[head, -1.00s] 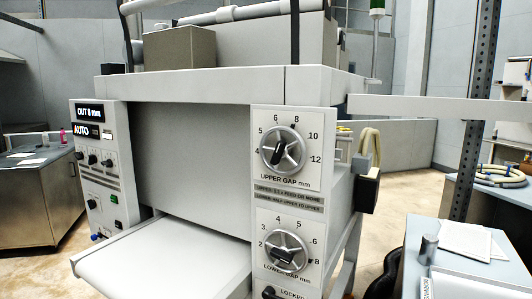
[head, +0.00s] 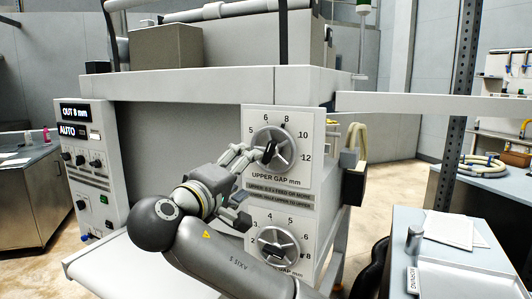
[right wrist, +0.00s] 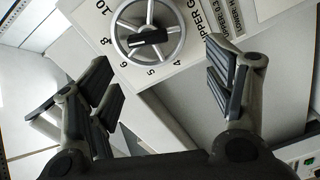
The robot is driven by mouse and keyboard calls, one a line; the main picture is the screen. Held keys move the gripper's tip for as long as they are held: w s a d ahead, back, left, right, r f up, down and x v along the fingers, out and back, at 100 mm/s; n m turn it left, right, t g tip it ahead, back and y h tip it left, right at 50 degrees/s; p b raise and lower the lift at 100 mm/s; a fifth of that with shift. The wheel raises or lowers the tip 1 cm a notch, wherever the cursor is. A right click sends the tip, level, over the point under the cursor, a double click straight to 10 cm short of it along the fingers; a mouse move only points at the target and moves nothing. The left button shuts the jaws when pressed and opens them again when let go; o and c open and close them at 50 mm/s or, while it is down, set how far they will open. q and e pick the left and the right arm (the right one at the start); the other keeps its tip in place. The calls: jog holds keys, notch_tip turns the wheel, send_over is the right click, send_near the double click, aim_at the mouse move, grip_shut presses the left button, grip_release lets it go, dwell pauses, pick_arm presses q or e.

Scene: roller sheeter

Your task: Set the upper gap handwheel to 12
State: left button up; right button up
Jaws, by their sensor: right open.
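The upper gap handwheel (head: 273,149) is a silver spoked wheel on the white front panel, ringed by a printed scale up to 12. In the right wrist view the handwheel (right wrist: 149,38) shows a black bar across its hub, its marked end pointing near 8. My right gripper (head: 246,186) is open in front of the panel, just left of and below the wheel, with its upper finger overlapping the wheel's left edge in the picture. In the right wrist view the open fingers (right wrist: 158,58) are spread, with the wheel beyond them and nothing between. My left gripper is out of view.
The lower gap handwheel (head: 278,244) is partly covered by my right arm. A control box (head: 88,150) at left displays "OUT 8 mm" and "AUTO". A long pale bar (head: 430,105) juts right above the wheels. A side table (head: 455,270) stands at right.

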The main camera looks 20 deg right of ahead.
aim_at(267, 154)
jog(key=p+x, duration=0.1)
jog(key=x, duration=0.2)
jog(key=r+p+x, duration=0.1)
jog(key=p+x, duration=0.1)
jog(key=x, duration=0.1)
jog(key=p+x, duration=0.1)
jog(key=x, duration=0.2)
jog(key=shift+s+d+r+p, duration=0.1)
jog(key=shift+d+r+p, duration=0.2)
jog(key=shift+d, duration=0.2)
jog(key=shift+w+d+f, duration=0.1)
jog(key=shift+w+d, duration=0.05)
jog(key=shift+w, duration=0.1)
jog(key=shift+c, duration=0.3)
jog(key=c, duration=0.9)
jog(key=shift+c, duration=0.2)
